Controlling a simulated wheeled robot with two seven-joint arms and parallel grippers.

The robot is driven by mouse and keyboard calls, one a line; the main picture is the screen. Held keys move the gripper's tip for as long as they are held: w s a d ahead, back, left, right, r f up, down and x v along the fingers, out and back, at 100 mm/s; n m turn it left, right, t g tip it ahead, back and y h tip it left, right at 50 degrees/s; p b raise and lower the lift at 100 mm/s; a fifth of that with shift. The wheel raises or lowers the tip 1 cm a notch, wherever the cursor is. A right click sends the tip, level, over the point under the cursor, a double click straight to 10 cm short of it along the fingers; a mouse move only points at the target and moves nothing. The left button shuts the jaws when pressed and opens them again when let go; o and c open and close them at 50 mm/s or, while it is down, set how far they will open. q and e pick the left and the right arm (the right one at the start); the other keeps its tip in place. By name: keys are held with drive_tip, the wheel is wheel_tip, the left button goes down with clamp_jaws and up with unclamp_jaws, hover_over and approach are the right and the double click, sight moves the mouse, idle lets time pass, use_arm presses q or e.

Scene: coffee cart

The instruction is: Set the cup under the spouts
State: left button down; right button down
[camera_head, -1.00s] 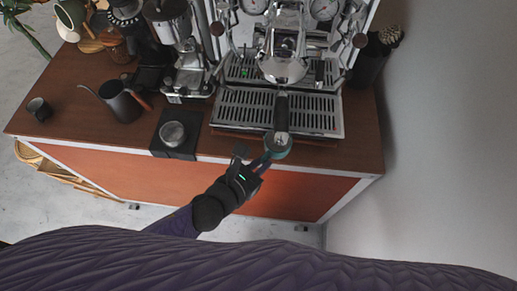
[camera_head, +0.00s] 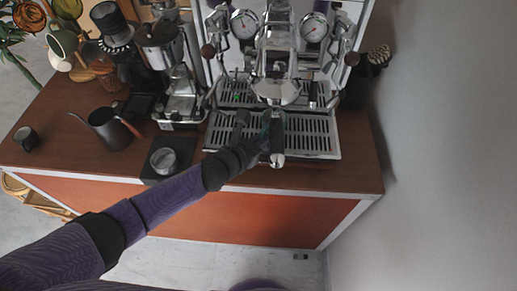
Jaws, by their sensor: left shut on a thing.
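My left gripper (camera_head: 257,131) is shut on a teal cup (camera_head: 266,123), held over the front drip tray (camera_head: 315,135) of the espresso machine. The gripper and the portafilter's handle (camera_head: 278,148) hide most of the cup. The portafilter is locked in the machine's group head (camera_head: 277,90), with its handle pointing toward me. The spouts are hidden from above. I cannot tell whether the cup touches the tray. My right gripper is not in view.
A dark kettle (camera_head: 108,129) and a small dark cup (camera_head: 26,138) stand at the left of the wooden counter. A black scale (camera_head: 154,178) with a round metal piece lies left of the machine. A grinder (camera_head: 172,75) stands behind it. The counter's right end is clear.

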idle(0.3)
use_arm(q)
drive_tip(key=shift+f+n, duration=0.3)
drive_tip(key=c, duration=0.6)
unclamp_jaws()
drive_tip(key=shift+s, duration=0.1)
drive_tip(key=shift+c, duration=0.2)
drive_tip(key=p+v, duration=0.2)
drive_tip(key=v, duration=0.8)
drive_tip(key=shift+p, duration=0.3)
